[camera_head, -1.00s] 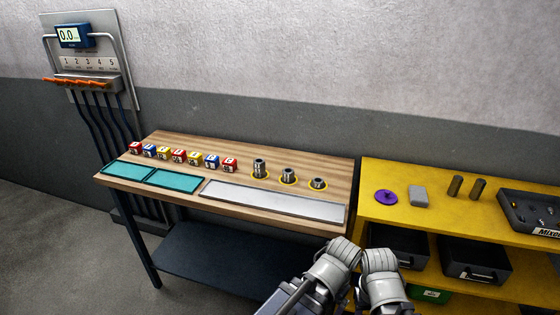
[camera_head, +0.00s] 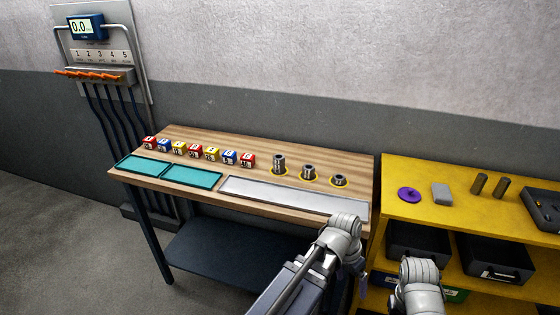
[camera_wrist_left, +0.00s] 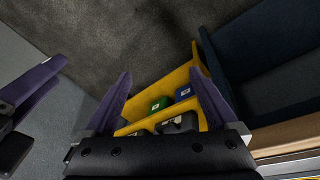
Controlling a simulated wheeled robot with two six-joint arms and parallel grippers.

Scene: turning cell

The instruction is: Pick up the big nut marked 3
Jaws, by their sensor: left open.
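I cannot make out a big nut marked 3 in either view. A dark tray (camera_head: 540,208) is cut off by the right edge of the head view; its contents are too small to tell. My left gripper's purple fingers show only in part below the workbench's front right in the head view (camera_head: 362,284). In the left wrist view my left gripper (camera_wrist_left: 160,73) is open and empty, its fingers pointing toward the floor and a yellow shelf. Purple fingers at the left of that view look like my right gripper (camera_wrist_left: 32,90); its opening is unclear.
The wooden workbench (camera_head: 330,150) holds several numbered cubes (camera_head: 195,150), metal cylinders (camera_head: 309,171) on yellow rings, teal mats (camera_head: 192,176) and a grey plate (camera_head: 290,193). The yellow bench (camera_head: 410,173) holds a purple disc (camera_head: 408,194), a grey block (camera_head: 441,193) and dark bins (camera_head: 485,262) below.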

